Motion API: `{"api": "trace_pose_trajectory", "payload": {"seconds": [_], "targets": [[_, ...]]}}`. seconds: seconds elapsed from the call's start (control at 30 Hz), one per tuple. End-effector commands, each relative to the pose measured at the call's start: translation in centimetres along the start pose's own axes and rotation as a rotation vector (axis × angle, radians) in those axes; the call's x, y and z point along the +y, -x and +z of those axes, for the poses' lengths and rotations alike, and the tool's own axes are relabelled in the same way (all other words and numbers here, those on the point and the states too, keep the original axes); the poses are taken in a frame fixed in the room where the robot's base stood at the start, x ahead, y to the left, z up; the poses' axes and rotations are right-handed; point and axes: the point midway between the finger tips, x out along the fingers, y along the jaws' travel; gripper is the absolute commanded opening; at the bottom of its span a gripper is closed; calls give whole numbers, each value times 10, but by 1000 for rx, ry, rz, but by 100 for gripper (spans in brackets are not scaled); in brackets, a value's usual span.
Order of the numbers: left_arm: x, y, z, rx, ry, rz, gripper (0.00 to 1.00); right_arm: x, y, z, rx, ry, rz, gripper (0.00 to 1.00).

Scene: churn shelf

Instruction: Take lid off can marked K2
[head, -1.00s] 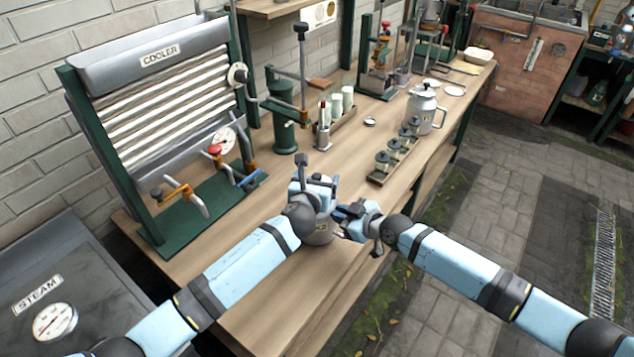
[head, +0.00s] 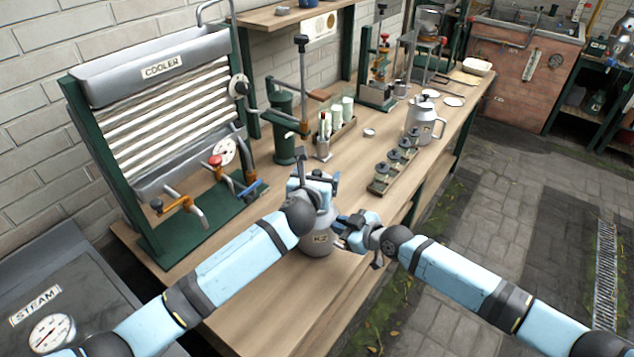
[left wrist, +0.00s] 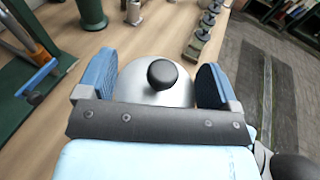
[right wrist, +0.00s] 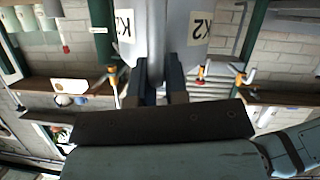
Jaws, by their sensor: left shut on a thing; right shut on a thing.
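The grey metal can marked K2 (head: 319,243) stands upright on the wooden bench in the head view; its K2 labels also show in the right wrist view (right wrist: 195,25). Its lid (left wrist: 140,92) is a pale metal dome with a black knob (left wrist: 162,73) in the left wrist view. My left gripper (head: 316,188) is above the can, its blue fingers shut on the lid's two sides. My right gripper (head: 348,224) is shut on the can's handle at its right side. The gripper hides the lid's rim, so I cannot tell whether a gap lies below it.
A green-framed cooler (head: 160,110) stands at the left on the bench. A rack of small jars (head: 392,165) and a lidded metal jug (head: 425,122) stand behind to the right. A steel steam unit (head: 40,290) is at lower left. The bench's front is clear.

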Motion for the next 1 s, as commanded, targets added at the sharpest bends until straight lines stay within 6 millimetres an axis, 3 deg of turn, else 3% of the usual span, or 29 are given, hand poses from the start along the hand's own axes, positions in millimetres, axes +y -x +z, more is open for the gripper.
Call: {"api": "trace_pose_trajectory", "payload": {"seconds": [0.1, 0.13, 0.27, 0.53, 0.67, 1.0], "targets": [[0, 0, 0, 0, 0, 0, 57, -3, 0, 3, -5, 0, -4, 0], [0, 0, 0, 0, 0, 0, 57, -3, 0, 3, -5, 0, -4, 16], [0, 0, 0, -1, 0, 0, 57, -2, 0, 2, -4, 0, -3, 44], [0, 0, 0, -1, 0, 0, 57, -1, 1, 1, -2, 0, -1, 44], [0, 0, 0, -1, 0, 0, 57, -1, 10, 1, -1, 1, -1, 44], [0, -1, -4, -1, 0, 0, 57, -1, 80, 3, -4, 2, -1, 44]]}}
